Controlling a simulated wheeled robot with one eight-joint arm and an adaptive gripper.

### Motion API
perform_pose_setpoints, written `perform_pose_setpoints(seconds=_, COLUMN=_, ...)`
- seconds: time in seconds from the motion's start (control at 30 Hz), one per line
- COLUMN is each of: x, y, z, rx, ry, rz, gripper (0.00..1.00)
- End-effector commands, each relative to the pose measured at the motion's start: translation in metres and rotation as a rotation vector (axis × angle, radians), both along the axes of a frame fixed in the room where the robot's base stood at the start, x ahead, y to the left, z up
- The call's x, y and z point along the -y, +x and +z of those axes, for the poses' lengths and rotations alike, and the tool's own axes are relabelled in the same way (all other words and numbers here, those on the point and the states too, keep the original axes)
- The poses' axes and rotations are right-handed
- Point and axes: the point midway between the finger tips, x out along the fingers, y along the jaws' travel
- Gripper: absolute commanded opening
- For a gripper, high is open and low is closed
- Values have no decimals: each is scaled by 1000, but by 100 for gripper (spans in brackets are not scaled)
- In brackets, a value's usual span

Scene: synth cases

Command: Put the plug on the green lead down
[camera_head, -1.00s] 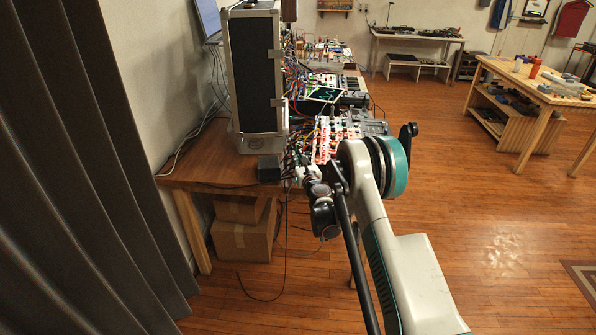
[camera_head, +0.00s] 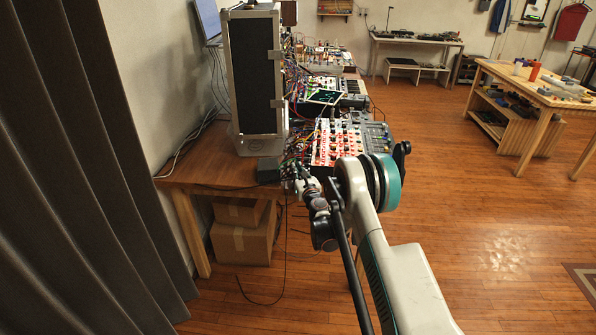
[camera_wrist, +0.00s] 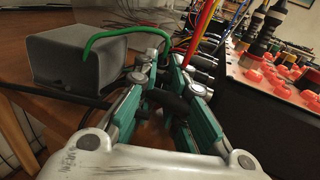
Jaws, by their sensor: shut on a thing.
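In the wrist view, my gripper (camera_wrist: 168,78) has its two teal fingers closed around a dark plug (camera_wrist: 172,103), which is partly hidden between them. The green lead (camera_wrist: 112,37) arches over the front of a grey box and drops down at the fingertips. Where the lead enters the plug is hard to make out. In the head view, my gripper (camera_head: 303,183) is at the near edge of the wooden table, beside the bundle of cables; the plug and green lead are too small to tell there.
The grey box (camera_wrist: 78,60) stands just left of the fingers. A mixer with red knobs (camera_wrist: 275,85) is close on the right, with several black plugs and coloured leads between. A tall black case (camera_head: 255,75) stands on the wooden table (camera_head: 205,160). Open floor lies right.

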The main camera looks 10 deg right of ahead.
Motion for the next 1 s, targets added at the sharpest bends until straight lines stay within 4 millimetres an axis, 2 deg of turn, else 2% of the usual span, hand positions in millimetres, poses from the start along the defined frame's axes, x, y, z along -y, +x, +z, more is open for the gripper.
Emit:
perform_pose_setpoints(seconds=0.13, x=0, y=0, z=-1, rx=0, ry=0, rz=0, gripper=0)
perform_pose_setpoints(seconds=0.17, x=0, y=0, z=-1, rx=0, ry=0, rz=0, gripper=18)
perform_pose_setpoints(seconds=0.2, x=0, y=0, z=-1, rx=0, ry=0, rz=0, gripper=27)
perform_pose_setpoints(seconds=0.23, x=0, y=0, z=-1, rx=0, ry=0, rz=0, gripper=32)
perform_pose_setpoints(seconds=0.57, x=0, y=0, z=-1, rx=0, ry=0, rz=0, gripper=32)
perform_pose_setpoints(seconds=0.73, x=0, y=0, z=11, rx=0, ry=0, rz=0, gripper=32)
perform_pose_setpoints(seconds=1.0, x=5, y=-54, z=13, rx=0, ry=0, rz=-1, gripper=32)
